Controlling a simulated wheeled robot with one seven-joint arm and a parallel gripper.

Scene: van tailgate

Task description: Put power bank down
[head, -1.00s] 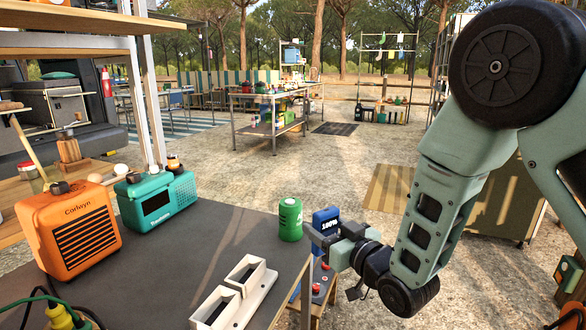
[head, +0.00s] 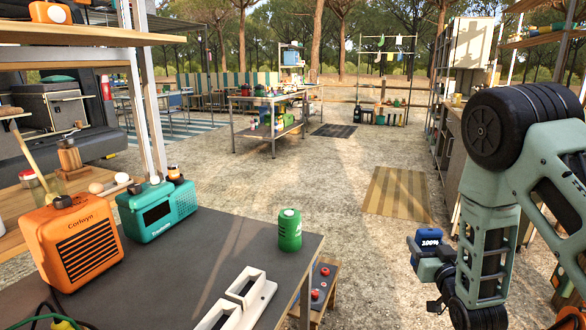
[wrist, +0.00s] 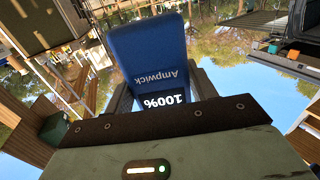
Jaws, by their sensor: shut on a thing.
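The power bank (head: 429,236) is blue with a dark display reading 100%. My gripper (head: 432,258) is shut on it and holds it in the air to the right of the dark table (head: 170,262), apart from the tabletop. In the wrist view the power bank (wrist: 150,55) shows upside down, with the name Ampwick and the 100% display between the fingers. Its lower end is hidden by my gripper.
A low wooden stool (head: 322,290) with red knobs is beside the table's right edge. The table's middle is clear.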

